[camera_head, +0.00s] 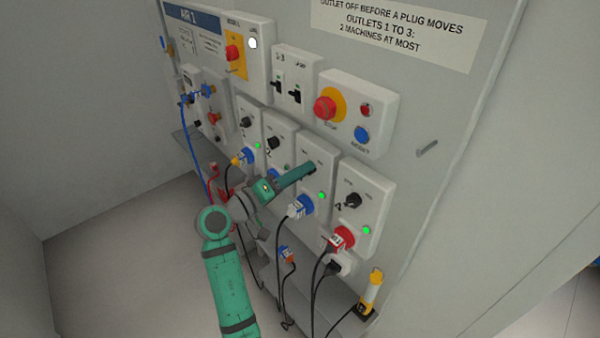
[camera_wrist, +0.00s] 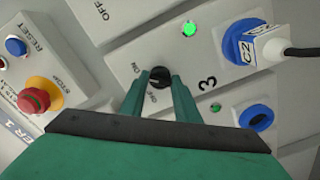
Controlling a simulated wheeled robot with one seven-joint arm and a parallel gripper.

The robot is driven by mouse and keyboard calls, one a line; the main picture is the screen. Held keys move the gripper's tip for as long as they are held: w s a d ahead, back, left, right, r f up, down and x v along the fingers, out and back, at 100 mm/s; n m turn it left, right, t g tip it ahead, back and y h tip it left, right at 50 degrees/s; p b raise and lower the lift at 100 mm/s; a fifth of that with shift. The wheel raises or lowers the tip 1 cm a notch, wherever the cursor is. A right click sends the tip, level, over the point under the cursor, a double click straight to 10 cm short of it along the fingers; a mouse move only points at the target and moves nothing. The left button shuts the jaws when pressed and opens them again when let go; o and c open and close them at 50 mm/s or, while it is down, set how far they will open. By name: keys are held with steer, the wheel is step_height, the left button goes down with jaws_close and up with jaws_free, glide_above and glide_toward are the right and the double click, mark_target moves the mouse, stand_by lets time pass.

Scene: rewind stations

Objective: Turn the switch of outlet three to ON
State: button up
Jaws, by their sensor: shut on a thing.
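Outlet three (camera_head: 319,153) is a white box on the wall panel, third from the left in its row. My gripper (camera_head: 306,171) reaches it from the left and hides its switch in the head view. In the wrist view, the fingers of my gripper (camera_wrist: 160,92) are shut on the black switch knob (camera_wrist: 159,75). ON and OFF are printed beside it, and a 3 below. I cannot tell where the knob points. Outlet three's green light (camera_wrist: 189,28) is lit. A blue plug marked C2 (camera_wrist: 262,46) sits in its socket.
A red stop button (camera_head: 326,108) and blue reset button (camera_head: 362,134) stand above. The outlet to the right (camera_head: 370,186) has a red plug (camera_head: 341,239). Cables hang below, over a narrow shelf. A grey peg (camera_head: 428,149) sticks out at the right.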

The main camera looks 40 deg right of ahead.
steer(key=shift+f+m, duration=0.1)
steer(key=shift+m, duration=0.4)
steer(key=o, duration=1)
steer(key=shift+a, duration=0.1)
steer(key=a, duration=0.7)
steer(key=s+a, duration=0.1)
steer(key=a, duration=0.2)
steer(key=shift+a, duration=0.3)
steer(key=shift+w, duration=0.1)
